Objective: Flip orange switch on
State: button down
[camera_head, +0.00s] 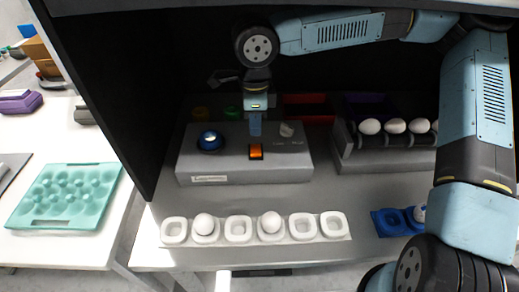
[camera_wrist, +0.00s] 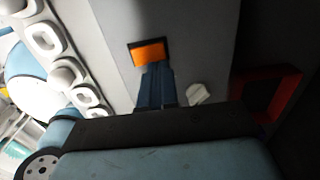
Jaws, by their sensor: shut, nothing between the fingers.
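The orange switch (camera_head: 255,151) sits in a dark frame on the top of a grey control box (camera_head: 245,178). My gripper (camera_head: 255,135) points down just behind the switch in the head view, its fingers closed together and empty. In the wrist view the orange switch (camera_wrist: 150,54) lies right at the tips of my blue fingers (camera_wrist: 155,68). I cannot tell whether the fingertips touch it. A blue round button (camera_head: 210,140) is left of the switch, and a pale knob (camera_head: 287,130) is right of it.
A white egg tray (camera_head: 238,229) with two eggs lies in front of the box. A roller rack (camera_head: 345,143) with several eggs stands to the right, and a blue tray (camera_head: 385,222) is at front right. Dark cabinet walls enclose the left and back.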

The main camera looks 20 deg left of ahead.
jog(key=shift+r, duration=1.45)
